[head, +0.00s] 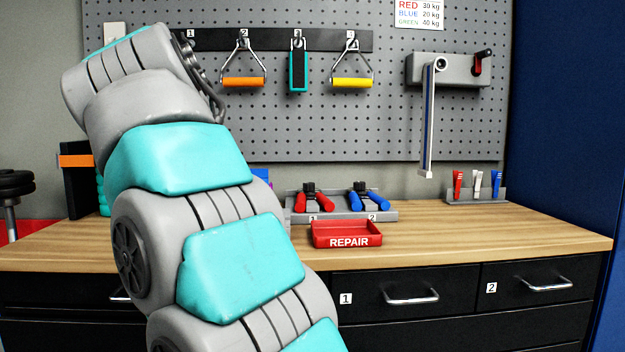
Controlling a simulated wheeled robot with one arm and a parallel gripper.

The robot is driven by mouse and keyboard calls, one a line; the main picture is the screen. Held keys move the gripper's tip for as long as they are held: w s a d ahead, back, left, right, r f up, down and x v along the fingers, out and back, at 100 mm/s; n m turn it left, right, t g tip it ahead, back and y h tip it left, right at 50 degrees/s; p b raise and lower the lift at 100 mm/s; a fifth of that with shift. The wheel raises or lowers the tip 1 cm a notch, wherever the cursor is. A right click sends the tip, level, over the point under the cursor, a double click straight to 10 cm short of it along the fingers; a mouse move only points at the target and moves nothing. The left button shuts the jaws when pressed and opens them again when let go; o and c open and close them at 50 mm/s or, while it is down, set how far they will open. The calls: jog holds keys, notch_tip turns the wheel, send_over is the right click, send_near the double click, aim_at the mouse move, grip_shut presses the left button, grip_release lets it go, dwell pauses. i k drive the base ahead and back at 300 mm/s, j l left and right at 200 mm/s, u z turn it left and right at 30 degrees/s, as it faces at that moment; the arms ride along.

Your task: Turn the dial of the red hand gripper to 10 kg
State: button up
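The red hand gripper (314,200) rests in the left place, marked 1, of a grey stand (345,217) on the wooden bench. Its handles spread toward the front, with a dark part at the top middle. The dial's setting is too small to read. A blue hand gripper (368,199) rests beside it in the place marked 2. My arm rises across the left of the head view, its upper end in front of the pegboard's left side. My gripper does not show. Nothing covers the red hand gripper.
A red REPAIR tray (346,238) stands in front of the stand, seemingly empty. A wall sign (419,13) reads red 30 kg, blue 20 kg, green 40 kg. A grey wall device (447,70) has a hanging arm (428,125). Clips stand in a rack (476,196) at right. Bench right of the tray is clear.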

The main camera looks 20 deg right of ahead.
aim_at(310, 186)
jog(key=i+l, duration=0.95)
jog(key=l, duration=0.3)
jog(key=i, duration=0.05)
